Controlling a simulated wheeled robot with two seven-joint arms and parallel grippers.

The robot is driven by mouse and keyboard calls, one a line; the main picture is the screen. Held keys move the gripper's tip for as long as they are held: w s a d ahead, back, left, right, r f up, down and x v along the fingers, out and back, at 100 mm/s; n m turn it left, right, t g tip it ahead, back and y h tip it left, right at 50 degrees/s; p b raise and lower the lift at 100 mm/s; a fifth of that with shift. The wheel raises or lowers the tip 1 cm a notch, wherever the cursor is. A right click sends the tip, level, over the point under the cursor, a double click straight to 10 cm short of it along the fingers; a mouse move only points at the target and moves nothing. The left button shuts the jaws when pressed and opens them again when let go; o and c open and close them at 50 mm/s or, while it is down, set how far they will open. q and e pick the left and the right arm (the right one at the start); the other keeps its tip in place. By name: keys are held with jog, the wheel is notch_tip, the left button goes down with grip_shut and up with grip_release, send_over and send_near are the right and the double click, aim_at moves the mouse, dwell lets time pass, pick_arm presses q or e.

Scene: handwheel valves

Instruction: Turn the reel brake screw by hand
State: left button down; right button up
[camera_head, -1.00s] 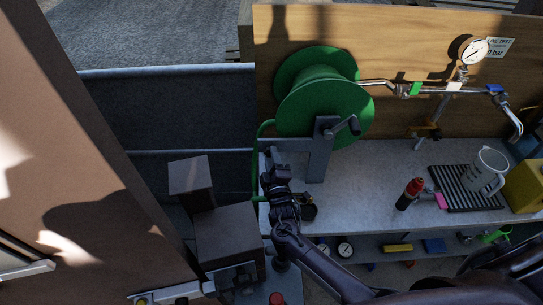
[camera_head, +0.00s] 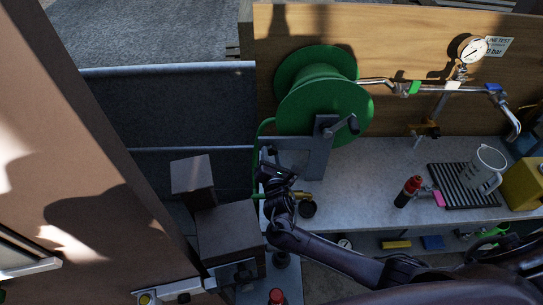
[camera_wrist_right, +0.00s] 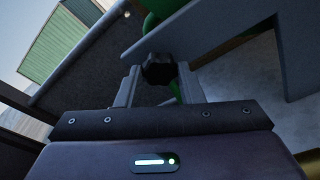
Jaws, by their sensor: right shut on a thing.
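The green hose reel (camera_head: 318,95) stands on the bench on a grey bracket (camera_head: 320,150) with a crank handle at its right. The brake screw's black lobed knob (camera_wrist_right: 158,68) shows in the right wrist view, beside the grey bracket plate. My right gripper (camera_wrist_right: 160,82) has its two fingers on either side of the knob, shut on it. In the head view my right gripper (camera_head: 268,160) is at the left end of the bracket, and it hides the knob there. My left gripper is not clearly visible.
The bench top (camera_head: 365,185) is clear right of the bracket. A red bottle (camera_head: 408,191), a black rack (camera_head: 455,200) and a measuring jug (camera_head: 487,168) stand at the right. A pipe with a gauge (camera_head: 472,48) runs along the wooden board.

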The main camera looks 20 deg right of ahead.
jog(key=o, duration=0.7)
jog(key=shift+v, duration=0.95)
jog(key=shift+f, duration=0.15)
jog(key=m, duration=0.1)
jog(key=m+b, duration=0.1)
jog(key=m, duration=0.1)
jog(key=shift+s+f+y, duration=0.1)
jog(key=shift+f+y, duration=0.1)
jog(key=shift+y, duration=0.1)
jog(key=m+t+b, duration=0.1)
jog(key=m, duration=0.2)
jog(key=shift+f+m+b, duration=0.1)
jog(key=shift+m+b, duration=0.2)
jog(key=shift+b, duration=0.1)
jog(key=m+t+b, duration=0.1)
jog(key=m+b, duration=0.3)
jog(key=m, duration=0.3)
jog(key=m+h+b, duration=0.1)
jog(key=m+b, duration=0.2)
jog(key=m, duration=0.4)
jog(key=shift+f+m+t+b, duration=0.2)
jog(key=shift+m+t+b, duration=0.1)
jog(key=shift+t+b, duration=0.1)
jog(key=shift+r+m, duration=0.15)
jog(key=shift+m, duration=0.35)
jog(key=shift+r, duration=0.2)
